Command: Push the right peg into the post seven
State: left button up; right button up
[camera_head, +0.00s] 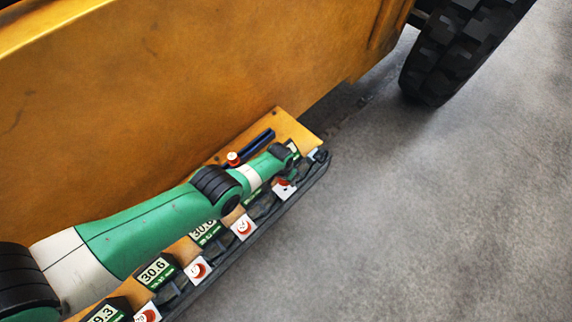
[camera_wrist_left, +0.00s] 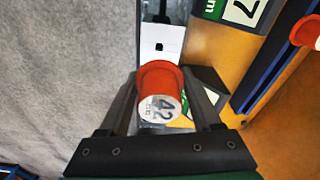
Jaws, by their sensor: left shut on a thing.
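My left gripper (camera_wrist_left: 162,72) is shut on a red peg (camera_wrist_left: 157,75) whose white end face reads 42. Just beyond the peg in the left wrist view is a white plate (camera_wrist_left: 165,32) with a small dark hole. Whether the peg touches the plate is unclear. A green-and-white label with a 7 (camera_wrist_left: 242,9) sits to the right of the plate. In the head view my left gripper (camera_head: 293,160) is at the far end of the row of posts, and its fingers are mostly hidden. My right gripper is not in view.
Another red peg (camera_head: 233,158) stands by a dark blue rail (camera_head: 252,146) on the orange shelf (camera_head: 297,130). White plates with red pegs (camera_head: 243,227) and numbered labels (camera_head: 156,271) line the shelf's front. A big yellow body (camera_head: 180,80) rises behind. The grey floor (camera_head: 430,220) is clear.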

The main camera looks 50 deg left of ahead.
aim_at(285, 184)
pick_arm(q)
jog(key=shift+f+b, duration=2.7)
jog(key=shift+f, duration=0.15)
jog(key=shift+f, duration=0.15)
jog(key=shift+f+b, duration=0.35)
jog(key=shift+b, duration=0.1)
jog(key=shift+f+b, duration=0.4)
jog(key=shift+b, duration=0.05)
jog(key=o, duration=1.5)
jog(key=shift+c, duration=0.2)
